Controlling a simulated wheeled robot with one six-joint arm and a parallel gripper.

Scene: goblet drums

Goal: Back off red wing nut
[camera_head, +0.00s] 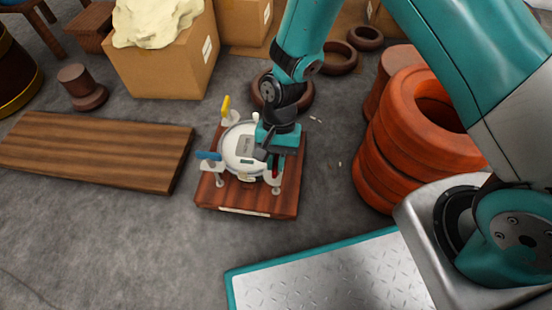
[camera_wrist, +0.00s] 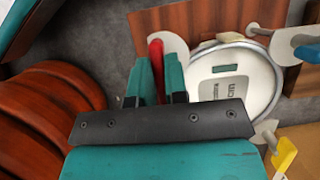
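The red wing nut (camera_wrist: 156,52) stands up at the edge of a round white drum-like device in the wrist view. In the head view only a small red part (camera_head: 275,171) shows below my gripper (camera_head: 268,152). In the wrist view the two teal fingers of my gripper (camera_wrist: 158,80) lie on either side of the red wing nut, which fills the narrow gap between them. The round device (camera_head: 238,148) sits on a reddish wooden board (camera_head: 229,198). A blue wing nut (camera_head: 209,156) and a yellow one (camera_head: 226,105) stand at its left and back.
Stacked orange tyres (camera_head: 400,150) stand close on the right. Cardboard boxes (camera_head: 165,70) are behind, and a low wooden plank platform (camera_head: 90,148) is at left. A dark ring (camera_head: 300,97) lies just behind the board.

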